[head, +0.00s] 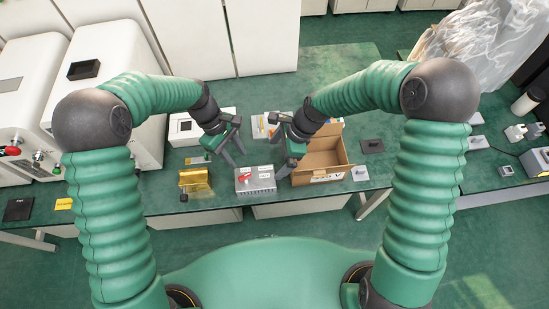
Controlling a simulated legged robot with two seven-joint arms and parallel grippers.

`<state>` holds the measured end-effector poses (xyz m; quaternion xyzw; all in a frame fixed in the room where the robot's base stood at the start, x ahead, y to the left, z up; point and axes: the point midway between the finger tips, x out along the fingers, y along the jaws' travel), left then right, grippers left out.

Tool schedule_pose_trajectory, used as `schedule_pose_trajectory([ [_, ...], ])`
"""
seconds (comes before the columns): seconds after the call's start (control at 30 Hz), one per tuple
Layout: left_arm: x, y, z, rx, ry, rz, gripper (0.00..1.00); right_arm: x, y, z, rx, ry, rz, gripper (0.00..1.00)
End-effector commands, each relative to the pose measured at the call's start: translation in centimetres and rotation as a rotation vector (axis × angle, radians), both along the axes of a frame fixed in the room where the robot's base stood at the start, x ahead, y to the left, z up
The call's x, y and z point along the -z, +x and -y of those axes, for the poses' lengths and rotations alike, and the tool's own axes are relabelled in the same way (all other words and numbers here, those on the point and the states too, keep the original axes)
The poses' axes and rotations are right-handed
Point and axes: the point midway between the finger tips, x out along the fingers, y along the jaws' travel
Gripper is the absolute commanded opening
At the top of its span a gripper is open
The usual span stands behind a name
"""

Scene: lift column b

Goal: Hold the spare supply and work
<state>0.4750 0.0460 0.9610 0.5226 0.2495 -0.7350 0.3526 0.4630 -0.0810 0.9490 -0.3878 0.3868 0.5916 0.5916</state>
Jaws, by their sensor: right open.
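A grey finned box (256,180) with white labels and a red part on top sits near the table's front edge; it may be the spare supply, but I cannot read its labels. My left gripper (235,155) is above and left of it, pointing down; its jaws are too small to judge, and I see nothing clearly held. My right gripper (280,168) is open above and right of the grey box, beside the cardboard box. I cannot tell whether either gripper touches anything.
An open cardboard box (322,160) stands right of the grey box. A yellow-gold block (196,181) is at the left. Small grey pieces (360,173) and a dark pad (372,146) lie right. White machines (25,90) stand far left. Clear table shows between the gold block and grey box.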

Motion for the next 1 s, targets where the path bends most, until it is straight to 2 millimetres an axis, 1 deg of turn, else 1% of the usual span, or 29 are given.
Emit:
schedule_pose_trajectory([
  [0.03,0.1,0.0,-0.4,-0.003,-0.002,-0.001,0.36,0.5,0.0,-0.6,0.000,0.001,-0.004,1.00],
  [0.17,0.1,0.1,-0.5,-0.003,-0.002,-0.002,0.36,2.6,-0.1,-1.6,-0.002,-0.001,-0.007,1.00],
  [0.5,0.0,0.0,0.7,-0.001,0.009,-0.001,0.36,10.1,-0.1,-3.8,0.000,0.009,-0.007,1.00],
  [0.6,0.0,0.0,0.6,-0.002,0.007,-0.001,0.36,12.2,-0.1,-4.8,0.000,0.007,-0.005,1.00],
  [0.7,0.0,0.1,0.2,-0.001,0.003,-0.001,0.36,13.7,-0.1,-5.8,-0.001,0.003,-0.003,1.00],
  [0.83,0.1,0.1,-0.2,-0.003,0.000,-0.001,0.36,14.9,0.0,-6.6,0.000,-0.001,-0.002,1.00],
  [1.0,0.1,0.1,-0.1,-0.003,0.001,-0.002,0.36,15.3,0.0,-6.7,0.000,-0.001,0.000,1.00],
])
